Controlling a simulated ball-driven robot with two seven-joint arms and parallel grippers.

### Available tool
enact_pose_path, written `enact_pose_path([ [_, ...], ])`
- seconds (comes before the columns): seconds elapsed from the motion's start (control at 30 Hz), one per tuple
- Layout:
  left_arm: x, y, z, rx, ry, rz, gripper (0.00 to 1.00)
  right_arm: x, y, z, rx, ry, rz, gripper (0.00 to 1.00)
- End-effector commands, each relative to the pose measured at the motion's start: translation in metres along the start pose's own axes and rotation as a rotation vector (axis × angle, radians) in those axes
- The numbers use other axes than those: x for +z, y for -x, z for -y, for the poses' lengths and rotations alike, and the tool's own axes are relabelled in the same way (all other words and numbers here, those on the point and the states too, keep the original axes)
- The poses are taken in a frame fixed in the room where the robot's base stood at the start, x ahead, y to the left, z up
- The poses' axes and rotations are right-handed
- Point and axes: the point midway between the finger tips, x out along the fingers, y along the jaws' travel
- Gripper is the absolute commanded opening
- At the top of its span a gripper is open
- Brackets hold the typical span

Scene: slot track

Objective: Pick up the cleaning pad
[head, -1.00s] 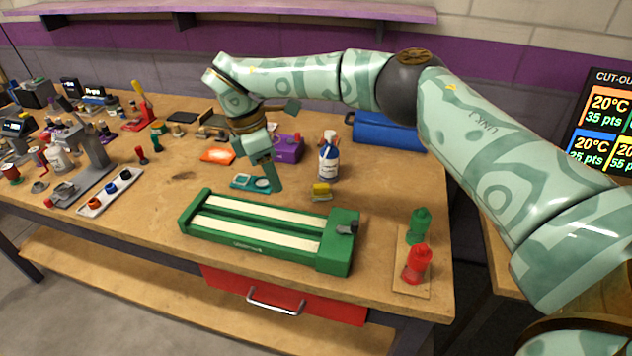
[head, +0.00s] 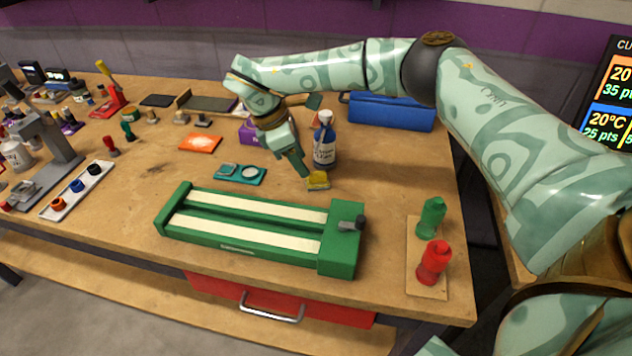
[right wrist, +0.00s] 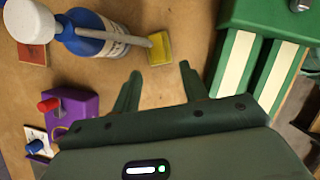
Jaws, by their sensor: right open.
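The cleaning pad (head: 318,181) is a small yellow block on the wooden bench, behind the green slot track (head: 245,247) and in front of the blue bottle (head: 324,148). My right gripper (head: 302,172) is above the bench, just left of the pad in the head view. In the right wrist view the pad (right wrist: 161,47) lies just beyond the open, empty fingers (right wrist: 159,72), roughly in line with the gap between them. A thin grey spout from the bottle reaches to the pad's edge in that view. My left gripper is not in view.
A purple box (head: 250,133) stands behind the gripper. A teal tray (head: 240,174) lies left of the pad. A blue case (head: 392,111) is at the back. Green and red bottles (head: 434,262) stand at the right. Bare bench lies right of the pad.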

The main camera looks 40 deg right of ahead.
Motion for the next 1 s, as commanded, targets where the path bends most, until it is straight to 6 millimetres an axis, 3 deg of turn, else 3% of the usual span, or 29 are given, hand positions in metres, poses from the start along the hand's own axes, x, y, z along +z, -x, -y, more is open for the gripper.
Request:
enact_pose_path([
  [0.33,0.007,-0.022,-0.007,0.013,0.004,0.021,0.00,-0.003,-0.051,-0.001,-0.003,0.000,0.000,0.44],
  [0.57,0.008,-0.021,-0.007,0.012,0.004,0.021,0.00,-0.002,-0.050,-0.001,0.000,-0.001,-0.001,0.41],
  [0.67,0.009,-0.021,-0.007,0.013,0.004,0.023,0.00,-0.001,-0.050,-0.001,0.000,-0.001,-0.001,0.14],
  [1.0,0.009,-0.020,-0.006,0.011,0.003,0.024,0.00,-0.001,-0.048,-0.001,0.001,-0.001,-0.001,0.14],
])
